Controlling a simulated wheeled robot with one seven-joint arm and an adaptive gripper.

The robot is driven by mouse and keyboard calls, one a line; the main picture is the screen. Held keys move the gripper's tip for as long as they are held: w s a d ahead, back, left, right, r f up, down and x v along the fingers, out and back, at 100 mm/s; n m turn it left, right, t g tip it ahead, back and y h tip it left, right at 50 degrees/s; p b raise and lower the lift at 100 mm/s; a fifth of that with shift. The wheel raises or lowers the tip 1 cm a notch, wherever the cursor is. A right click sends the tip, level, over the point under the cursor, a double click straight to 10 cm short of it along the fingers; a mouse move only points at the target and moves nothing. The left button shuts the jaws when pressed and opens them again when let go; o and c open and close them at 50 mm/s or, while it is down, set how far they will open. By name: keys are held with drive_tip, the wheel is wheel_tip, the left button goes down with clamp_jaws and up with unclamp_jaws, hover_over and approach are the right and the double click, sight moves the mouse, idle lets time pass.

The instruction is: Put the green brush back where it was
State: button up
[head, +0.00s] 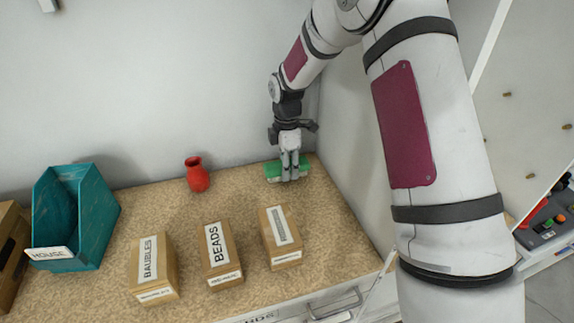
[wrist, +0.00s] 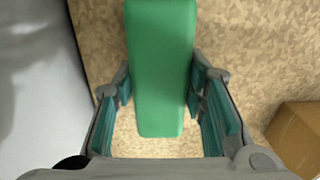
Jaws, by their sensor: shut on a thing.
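The green brush (head: 273,170) is at the back right corner of the speckled shelf surface, close to the back and right walls. My gripper (head: 290,172) points down over it, with its fingers around the brush. In the wrist view the green brush (wrist: 160,65) shows as a smooth green block between the two fingers of my gripper (wrist: 163,98). The gripper is shut on the brush. The brush's underside is hidden, so I cannot tell whether it touches the surface.
A red vase (head: 197,176) stands left of the brush. Boxes labelled BAUBLES (head: 153,268) and BEADS (head: 221,252), and a third cardboard box (head: 281,237), stand in front. A teal bin (head: 78,215) is at the left. Bare surface lies between the vase and the brush.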

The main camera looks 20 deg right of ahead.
drive_tip(key=shift+f, duration=0.15)
drive_tip(key=o, duration=1.1)
